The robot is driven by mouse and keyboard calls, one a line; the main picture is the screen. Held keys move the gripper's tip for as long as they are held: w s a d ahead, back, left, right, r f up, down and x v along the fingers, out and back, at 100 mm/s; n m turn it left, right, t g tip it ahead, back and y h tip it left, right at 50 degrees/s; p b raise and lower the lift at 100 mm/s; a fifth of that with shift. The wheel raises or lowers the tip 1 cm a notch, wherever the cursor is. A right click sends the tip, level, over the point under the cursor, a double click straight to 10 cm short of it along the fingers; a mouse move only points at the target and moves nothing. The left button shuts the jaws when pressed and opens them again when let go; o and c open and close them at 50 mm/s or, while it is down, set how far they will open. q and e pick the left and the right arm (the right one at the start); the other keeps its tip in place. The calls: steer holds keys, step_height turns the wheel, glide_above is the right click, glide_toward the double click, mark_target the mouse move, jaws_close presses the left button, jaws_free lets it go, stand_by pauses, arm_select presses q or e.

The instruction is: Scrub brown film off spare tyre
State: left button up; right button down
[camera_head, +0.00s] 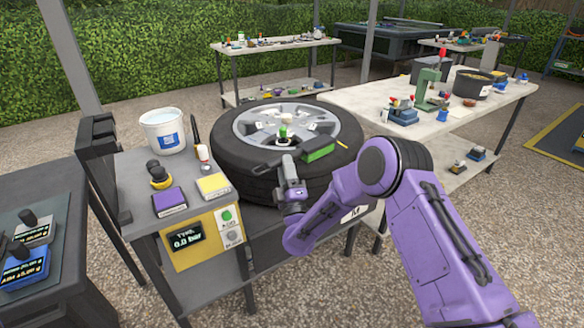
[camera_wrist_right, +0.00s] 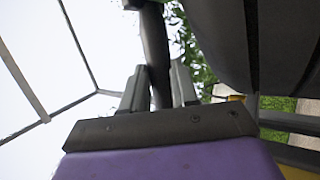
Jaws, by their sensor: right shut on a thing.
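The spare tyre (camera_head: 349,163) lies flat on a low stand, its grey wheel rim (camera_head: 318,113) facing up. My right gripper (camera_head: 289,167) is at the tyre's near edge, shut on a dark handle. In the right wrist view, the dark handle (camera_wrist_right: 156,60) runs up between the two fingers. A green block with a dark underside (camera_head: 318,150) is on the tyre's near right side, close to the gripper; I cannot tell whether it joins the handle. Brown film is not clearly distinguishable on the dark rubber. My left gripper is not in view.
A cart left of the tyre holds a white bucket (camera_head: 164,130), a purple block (camera_head: 169,201), a yellow block (camera_head: 214,186) and bottles. Its front has a gauge display (camera_head: 186,239). A long worktable (camera_head: 340,97) with tools stands behind right.

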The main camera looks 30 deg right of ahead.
steer(key=shift+a, duration=0.9)
steer(key=shift+s, duration=0.1)
